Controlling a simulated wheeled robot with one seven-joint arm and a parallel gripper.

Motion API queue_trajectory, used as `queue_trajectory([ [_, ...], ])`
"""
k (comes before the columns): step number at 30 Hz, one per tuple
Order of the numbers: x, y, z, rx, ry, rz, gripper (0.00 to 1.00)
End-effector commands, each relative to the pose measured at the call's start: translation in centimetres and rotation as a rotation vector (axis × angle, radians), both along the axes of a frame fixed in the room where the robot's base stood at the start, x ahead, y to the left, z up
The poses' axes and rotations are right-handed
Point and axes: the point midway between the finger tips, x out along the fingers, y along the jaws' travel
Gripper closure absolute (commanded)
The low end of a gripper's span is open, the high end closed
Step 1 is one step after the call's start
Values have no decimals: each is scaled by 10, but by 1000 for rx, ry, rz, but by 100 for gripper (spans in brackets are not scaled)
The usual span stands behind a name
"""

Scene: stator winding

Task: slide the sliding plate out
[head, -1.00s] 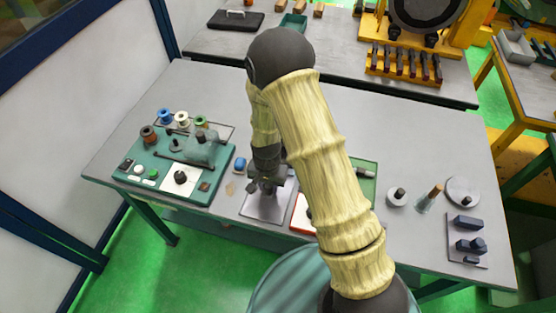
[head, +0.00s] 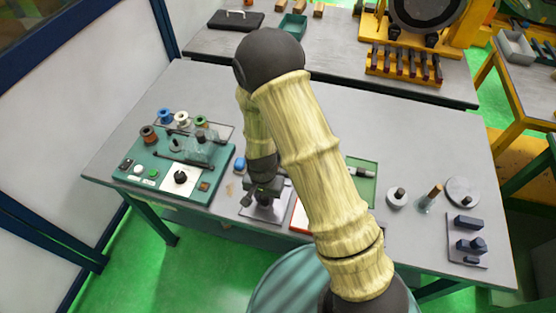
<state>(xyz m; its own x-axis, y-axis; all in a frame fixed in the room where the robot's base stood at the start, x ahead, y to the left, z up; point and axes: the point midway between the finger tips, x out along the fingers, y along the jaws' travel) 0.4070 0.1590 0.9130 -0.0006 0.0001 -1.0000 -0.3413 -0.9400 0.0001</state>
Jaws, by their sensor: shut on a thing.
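A pale grey plate (head: 280,208), which looks like the sliding plate, lies at the front edge of the table, left of centre. My gripper (head: 262,200) points down over it, at a small dark part standing on the plate. It is shut on this part, which I take as belonging to the sliding plate. The fingertips and the exact contact are small and partly hidden by the gripper body. My arm crosses the middle of the view and hides some of the table to the right of the plate.
A teal winding machine (head: 148,182) with several spools stands on the left. A small blue object (head: 239,164) lies behind the plate. A green tray (head: 365,190), a round grey disc (head: 462,190) and dark blocks (head: 468,222) lie right. The table's back middle is clear.

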Motion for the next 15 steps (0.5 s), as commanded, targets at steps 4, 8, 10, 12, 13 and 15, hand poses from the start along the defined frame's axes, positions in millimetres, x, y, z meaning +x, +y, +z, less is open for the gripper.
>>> queue_trajectory([
  [4,-6,3,0,1,0,2,84],
  [8,-11,4,0,1,0,1,84],
  [10,-13,6,0,1,0,2,84],
  [12,-16,7,0,1,0,2,84],
  [13,-17,7,0,1,0,2,84],
  [15,-20,8,0,1,0,2,84],
])
